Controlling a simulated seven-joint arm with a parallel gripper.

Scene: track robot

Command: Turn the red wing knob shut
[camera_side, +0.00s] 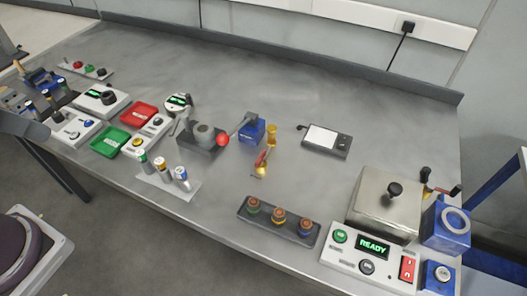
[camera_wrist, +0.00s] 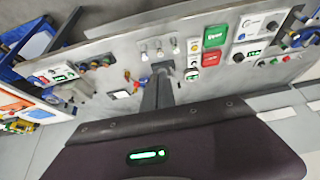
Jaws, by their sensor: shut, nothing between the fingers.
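A small brass-yellow valve stands near the middle of the bench in the side view, and its red wing knob (camera_side: 262,157) sits on its front part. The knob's exact angle is too small to tell. In the wrist view a tiny red and yellow spot (camera_wrist: 128,76), which looks like the same valve, lies just left of my fingers. My gripper (camera_wrist: 162,68) shows there as dark grey fingers, shut and empty, well away from the bench top. I cannot make out its fingers in the side view.
A blue box (camera_side: 252,130) and a red-ball lever (camera_side: 223,139) stand close left of the valve. A grey tray (camera_side: 278,222) with several round knobs lies in front. A meter (camera_side: 326,140) lies to the right. Bare bench surrounds the valve's right and front.

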